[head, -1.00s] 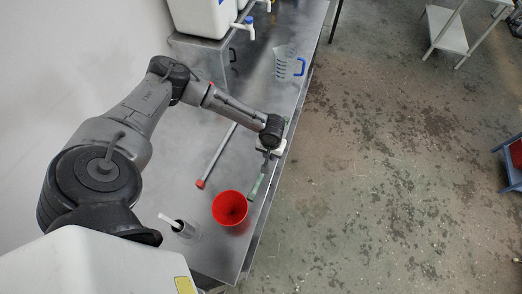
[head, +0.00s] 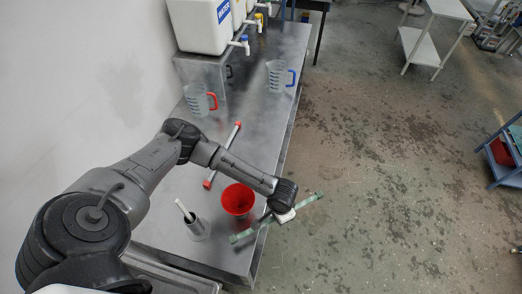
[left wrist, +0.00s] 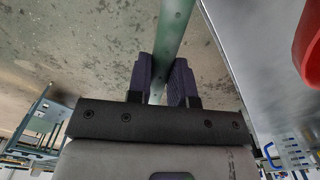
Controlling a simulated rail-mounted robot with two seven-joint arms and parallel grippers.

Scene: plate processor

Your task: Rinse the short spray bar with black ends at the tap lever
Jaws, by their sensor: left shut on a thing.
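A slim green spray bar (head: 309,199) is in my left gripper (head: 284,216), which is shut around its middle part. In the left wrist view the bar (left wrist: 176,25) runs between the two dark fingers (left wrist: 161,82). The colour of its ends is too small to tell. Taps on the white water tanks at the back have a blue lever (head: 245,38) and a yellow lever (head: 259,16). My right gripper is not in view.
A bar with red ends (head: 222,155) lies on the steel table (head: 262,120). Jugs with a red handle (head: 200,101) and blue handle (head: 279,77) stand farther back. A grey holder (head: 197,228) stands nearer.

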